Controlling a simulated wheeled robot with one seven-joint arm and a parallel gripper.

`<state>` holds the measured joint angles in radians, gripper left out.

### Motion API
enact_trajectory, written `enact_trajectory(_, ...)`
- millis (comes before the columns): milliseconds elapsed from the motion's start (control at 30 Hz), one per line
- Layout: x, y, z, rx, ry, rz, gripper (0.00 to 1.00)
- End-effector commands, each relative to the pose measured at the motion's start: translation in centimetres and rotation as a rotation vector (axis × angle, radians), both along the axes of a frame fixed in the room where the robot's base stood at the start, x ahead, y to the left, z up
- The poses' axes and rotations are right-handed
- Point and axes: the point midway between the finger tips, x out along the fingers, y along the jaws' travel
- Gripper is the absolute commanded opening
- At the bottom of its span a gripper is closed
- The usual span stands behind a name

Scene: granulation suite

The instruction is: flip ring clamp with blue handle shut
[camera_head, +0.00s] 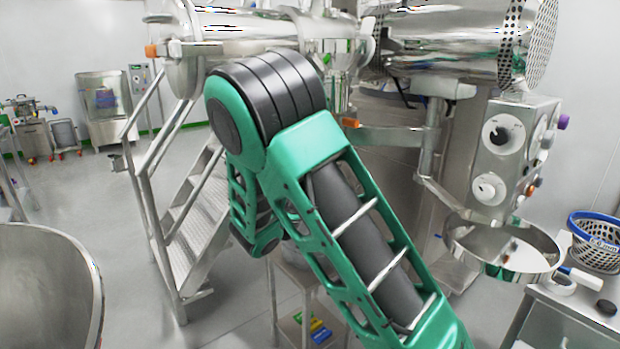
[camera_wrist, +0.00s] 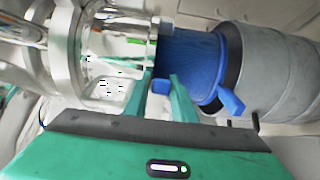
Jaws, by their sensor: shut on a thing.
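In the wrist view, my gripper (camera_wrist: 164,82) has its two green fingers close together on a small blue piece (camera_wrist: 161,87), which looks like the blue handle of the ring clamp. Only a little of that piece shows between the fingers. Shiny steel rings and flanges (camera_wrist: 68,50) stand to its left; I cannot tell which part is the clamp's band or how far it is closed. In the head view, my green and black arm covers the middle, and neither my gripper nor the blue handle shows.
Beside the fingers are a blue sleeve (camera_wrist: 190,55) and a grey cylinder (camera_wrist: 270,70) with a blue tab (camera_wrist: 231,101). In the head view, metal stairs (camera_head: 185,205) stand left of my arm, and a control box (camera_head: 510,150) is on the right. Open floor lies left.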

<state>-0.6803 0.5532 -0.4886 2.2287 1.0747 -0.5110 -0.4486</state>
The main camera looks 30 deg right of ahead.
Motion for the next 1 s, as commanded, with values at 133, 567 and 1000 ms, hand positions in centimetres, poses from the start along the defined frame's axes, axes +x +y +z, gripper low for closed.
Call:
enact_trajectory(133,0.0,0.2,-0.4,0.005,0.006,0.002,0.30)
enact_trajectory(567,-0.4,0.7,-0.1,0.002,0.002,0.003,0.38)
enact_trajectory(1000,-6.2,5.3,-0.2,0.002,0.005,0.006,0.38)
